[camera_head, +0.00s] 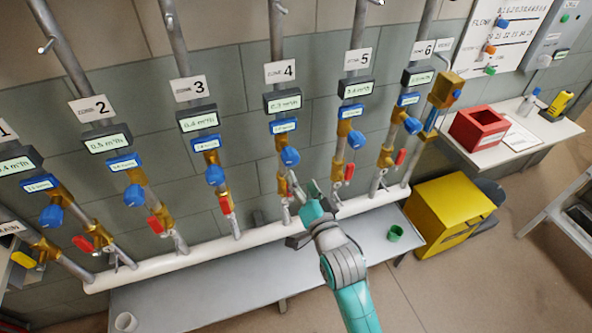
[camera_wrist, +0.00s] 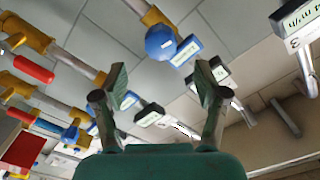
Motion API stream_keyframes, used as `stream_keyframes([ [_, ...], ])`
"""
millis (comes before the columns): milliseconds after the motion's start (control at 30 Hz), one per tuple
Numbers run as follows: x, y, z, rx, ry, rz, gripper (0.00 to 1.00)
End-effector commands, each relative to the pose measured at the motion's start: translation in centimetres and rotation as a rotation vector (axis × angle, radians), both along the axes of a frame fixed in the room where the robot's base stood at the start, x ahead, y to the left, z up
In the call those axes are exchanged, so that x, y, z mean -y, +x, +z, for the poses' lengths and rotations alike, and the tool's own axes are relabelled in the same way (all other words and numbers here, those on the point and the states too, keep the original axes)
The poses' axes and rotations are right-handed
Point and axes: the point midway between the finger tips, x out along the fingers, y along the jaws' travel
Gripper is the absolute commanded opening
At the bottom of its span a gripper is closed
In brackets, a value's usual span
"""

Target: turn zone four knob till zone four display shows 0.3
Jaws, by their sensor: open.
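The zone four pipe carries a "ZONE 4" sign (camera_head: 280,72). Below it are a dark-framed flow display (camera_head: 282,101), a small blue label display (camera_head: 283,127) and the round blue zone four knob (camera_head: 290,156). The flow display's digits are too small to read surely. My gripper (camera_head: 302,207) is in front of the pipe's lower part, below the knob. In the wrist view, my gripper (camera_wrist: 165,82) has its fingers spread with nothing between them. A blue knob (camera_wrist: 160,42), apparently zone four's, appears beyond and above the fingertips, apart from them.
Neighbouring pipes carry a zone three knob (camera_head: 215,174) and a zone five knob (camera_head: 356,139), with red levers nearby. A white horizontal pipe (camera_head: 205,248) runs above a grey bench (camera_head: 190,293). A green cup (camera_head: 394,233) stands on the bench; a yellow cabinet (camera_head: 440,216) is at right.

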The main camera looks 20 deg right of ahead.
Motion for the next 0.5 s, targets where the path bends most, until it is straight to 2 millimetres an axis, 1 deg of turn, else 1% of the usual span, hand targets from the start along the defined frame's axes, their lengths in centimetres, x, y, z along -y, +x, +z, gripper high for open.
stream_keyframes([
  [33, 0.0, -0.7, -0.1, -0.001, 0.000, 0.000, 0.72],
  [100, 0.0, -1.5, -0.1, -0.001, 0.000, 0.000, 0.72],
  [200, 0.0, -2.3, -0.1, 0.000, 0.000, 0.000, 0.72],
  [333, 0.0, -2.8, 0.0, 0.000, 0.000, 0.000, 0.72],
  [500, 0.0, -2.8, 0.0, 0.001, 0.000, -0.001, 0.72],
])
